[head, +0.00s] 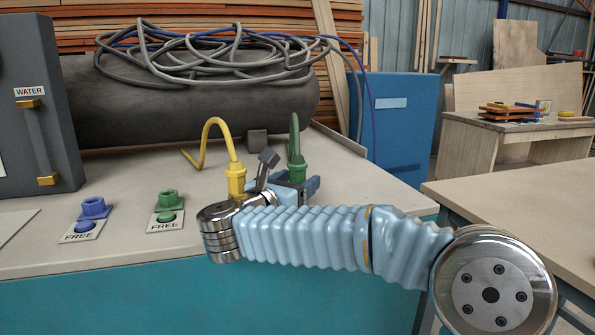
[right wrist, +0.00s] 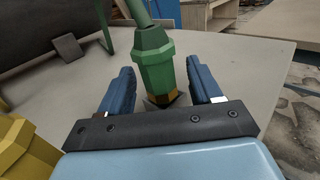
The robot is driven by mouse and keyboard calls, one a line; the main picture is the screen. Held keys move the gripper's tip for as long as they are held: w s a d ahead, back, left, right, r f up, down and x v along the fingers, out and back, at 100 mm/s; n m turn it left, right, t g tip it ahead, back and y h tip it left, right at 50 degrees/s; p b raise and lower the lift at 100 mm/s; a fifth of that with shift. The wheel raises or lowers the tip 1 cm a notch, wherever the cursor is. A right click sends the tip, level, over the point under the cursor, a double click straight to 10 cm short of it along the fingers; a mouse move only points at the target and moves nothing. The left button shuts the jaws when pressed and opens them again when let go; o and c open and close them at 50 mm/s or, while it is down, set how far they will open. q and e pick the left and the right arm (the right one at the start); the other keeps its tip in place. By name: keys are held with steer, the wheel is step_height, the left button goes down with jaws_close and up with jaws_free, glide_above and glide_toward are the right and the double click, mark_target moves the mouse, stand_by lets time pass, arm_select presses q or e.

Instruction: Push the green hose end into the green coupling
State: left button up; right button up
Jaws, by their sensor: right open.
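The green hose end (head: 297,165) stands upright on the bench, its green hose rising from the top. In the right wrist view the green hose end (right wrist: 154,68) sits between the two blue fingers of my right gripper (right wrist: 160,82), with a gap on each side. My right gripper (head: 293,186) is open around it in the head view, partly hidden by its own wrist. The green coupling (head: 168,199) is on the bench to the left, behind a plate marked FREE, with nothing in it. My left gripper is not in view.
A yellow hose end (head: 236,178) stands just left of my right gripper. A blue coupling (head: 94,206) with a FREE plate is further left. A grey WATER panel (head: 38,110) stands at the far left. A small dark block (head: 257,139) lies behind the hoses.

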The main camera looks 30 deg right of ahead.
steer(key=shift+w+d, duration=0.2)
steer(key=shift+d, duration=0.1)
steer(key=shift+c, duration=0.5)
steer(key=c, duration=1)
